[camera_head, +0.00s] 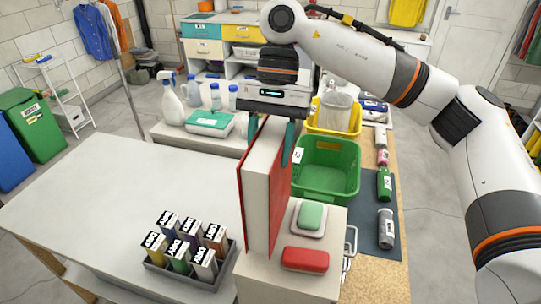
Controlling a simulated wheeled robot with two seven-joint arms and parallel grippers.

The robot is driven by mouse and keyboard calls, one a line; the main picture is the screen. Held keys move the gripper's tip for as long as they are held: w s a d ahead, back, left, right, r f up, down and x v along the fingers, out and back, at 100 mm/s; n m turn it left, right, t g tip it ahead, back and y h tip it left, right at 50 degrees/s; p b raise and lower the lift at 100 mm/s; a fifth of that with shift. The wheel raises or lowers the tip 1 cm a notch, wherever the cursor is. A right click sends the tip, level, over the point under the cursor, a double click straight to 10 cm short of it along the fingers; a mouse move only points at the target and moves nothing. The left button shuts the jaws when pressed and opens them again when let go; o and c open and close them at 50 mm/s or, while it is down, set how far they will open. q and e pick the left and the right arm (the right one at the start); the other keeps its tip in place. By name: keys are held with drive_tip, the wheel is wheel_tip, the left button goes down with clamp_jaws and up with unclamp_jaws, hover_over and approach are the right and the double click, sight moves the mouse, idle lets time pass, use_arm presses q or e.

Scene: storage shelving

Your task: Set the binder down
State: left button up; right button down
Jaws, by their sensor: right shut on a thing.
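A tall binder with red covers and a pale top and edge (260,190) stands upright near the centre of the head view. My right gripper (273,138) comes down from above, with its teal fingers on either side of the binder's upper part, shut on it. The binder's lower end is at the pale surface (258,268) beside the table. I cannot tell whether it rests there or hangs just above. My left gripper is not in view.
A red box (305,259) and a green-topped white dish (310,217) sit close right of the binder. A green crate (328,170) is behind them. A grey tray of labelled boxes (185,268) lies left. The white table (110,195) is mostly clear.

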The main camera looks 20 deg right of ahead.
drive_tip(key=shift+f, duration=1.45)
drive_tip(key=c, duration=1.2)
unclamp_jaws()
drive_tip(key=shift+f, duration=0.1)
drive_tip(key=o, duration=0.5)
